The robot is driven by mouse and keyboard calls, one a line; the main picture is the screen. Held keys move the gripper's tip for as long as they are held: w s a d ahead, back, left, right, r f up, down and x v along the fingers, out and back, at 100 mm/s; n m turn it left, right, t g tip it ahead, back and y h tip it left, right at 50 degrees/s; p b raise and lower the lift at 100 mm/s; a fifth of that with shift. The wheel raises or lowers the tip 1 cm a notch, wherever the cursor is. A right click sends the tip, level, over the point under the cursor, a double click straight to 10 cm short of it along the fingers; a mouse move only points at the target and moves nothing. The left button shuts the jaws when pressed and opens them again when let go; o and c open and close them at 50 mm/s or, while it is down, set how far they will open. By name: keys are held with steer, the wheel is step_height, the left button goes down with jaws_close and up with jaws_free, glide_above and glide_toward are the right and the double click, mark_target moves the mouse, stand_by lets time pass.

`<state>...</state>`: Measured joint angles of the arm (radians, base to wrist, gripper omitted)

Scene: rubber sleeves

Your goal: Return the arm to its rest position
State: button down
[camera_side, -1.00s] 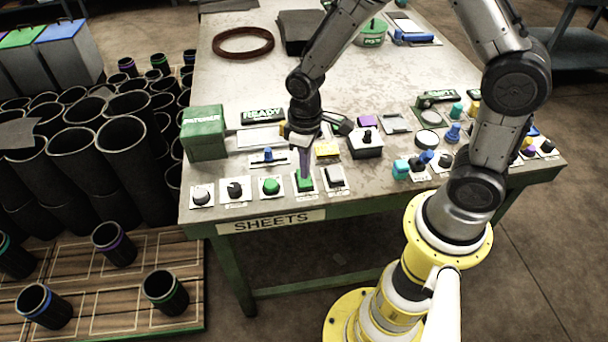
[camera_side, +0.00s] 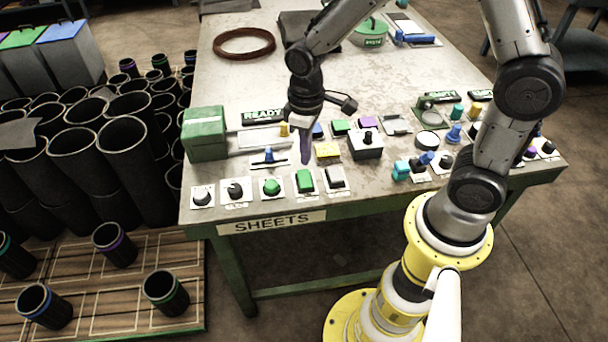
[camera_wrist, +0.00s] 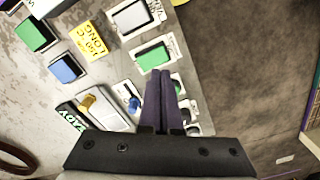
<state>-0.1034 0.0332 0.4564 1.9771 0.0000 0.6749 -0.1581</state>
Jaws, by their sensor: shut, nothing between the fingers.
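My gripper (camera_side: 305,158) hangs fingers-down above the front part of the table, a little up and back from the green rocker switch (camera_side: 305,181). Its two dark purple fingers are together with nothing between them. In the wrist view my gripper (camera_wrist: 162,75) is also shut, and the green switch (camera_wrist: 154,56) lies just beyond the fingertips. My arm reaches in from the right, from its yellow base, bent over the table.
The table (camera_side: 225,85) carries several switches and knobs along its front edge, a green box (camera_side: 204,134) at left and a yellow label block (camera_side: 327,151). A brown ring (camera_side: 243,42) lies at the back. Black sleeves (camera_side: 74,143) crowd the left floor.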

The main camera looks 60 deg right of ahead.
steer(key=s+d+r+m+t, duration=0.1)
steer(key=s+r+t, duration=0.1)
steer(key=r, duration=0.6)
steer(key=s+d+r+t, duration=0.1)
steer(key=s+r+t, duration=0.15)
steer(key=r, duration=0.45)
steer(key=s+d+r+m+t, duration=0.1)
steer(key=s+m, duration=0.1)
steer(key=s, duration=0.9)
steer(key=shift+d+r, duration=0.15)
steer(key=shift+r, duration=0.2)
